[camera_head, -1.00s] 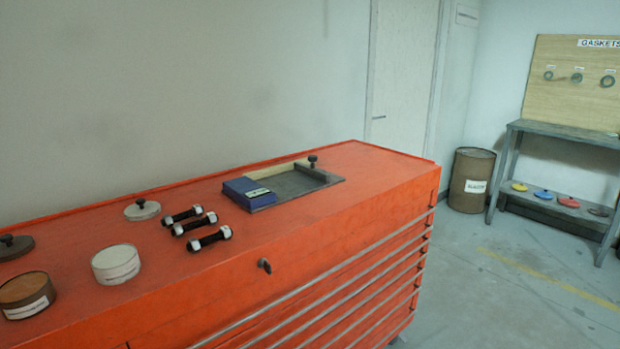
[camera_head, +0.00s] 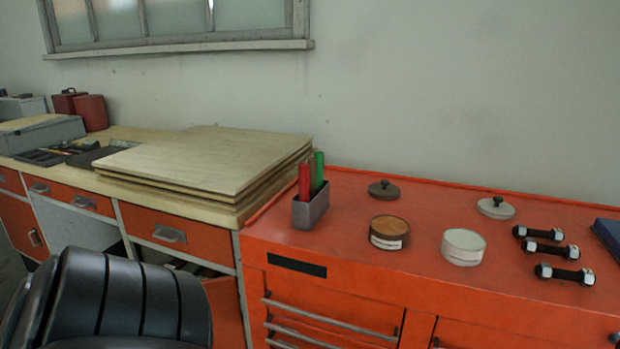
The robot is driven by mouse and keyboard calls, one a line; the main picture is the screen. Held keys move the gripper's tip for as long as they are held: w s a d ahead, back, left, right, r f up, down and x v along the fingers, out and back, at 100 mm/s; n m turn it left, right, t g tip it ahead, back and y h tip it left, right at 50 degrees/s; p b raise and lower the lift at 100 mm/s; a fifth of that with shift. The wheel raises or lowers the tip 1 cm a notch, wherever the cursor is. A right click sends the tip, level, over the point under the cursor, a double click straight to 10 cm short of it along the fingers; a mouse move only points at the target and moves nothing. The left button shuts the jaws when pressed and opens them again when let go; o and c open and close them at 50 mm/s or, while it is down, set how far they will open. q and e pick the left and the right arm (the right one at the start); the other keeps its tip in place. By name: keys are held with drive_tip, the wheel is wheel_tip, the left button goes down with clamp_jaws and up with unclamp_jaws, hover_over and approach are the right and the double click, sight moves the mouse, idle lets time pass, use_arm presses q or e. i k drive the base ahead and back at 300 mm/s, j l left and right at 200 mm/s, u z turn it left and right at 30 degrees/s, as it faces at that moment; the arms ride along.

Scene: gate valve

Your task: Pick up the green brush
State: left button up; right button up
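The green brush (camera_head: 319,169) stands upright in a small grey metal holder (camera_head: 311,209) at the left end of the red tool cabinet's top. Only its green upper part shows; the rest is hidden in the holder. A red-handled item (camera_head: 304,182) stands beside it in the same holder, to its left. Neither of my grippers is in view.
On the red cabinet (camera_head: 350,240), right of the holder, are a brown tin (camera_head: 389,231), a white tin (camera_head: 463,246), two lids and several bolts (camera_head: 563,273). Stacked boards (camera_head: 210,160) lie on the desk to the left. A black chair (camera_head: 110,300) stands in front of the desk.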

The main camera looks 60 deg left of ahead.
sight(319, 155)
drive_tip(key=k+j+u, duration=0.1)
drive_tip(key=u, duration=1.65)
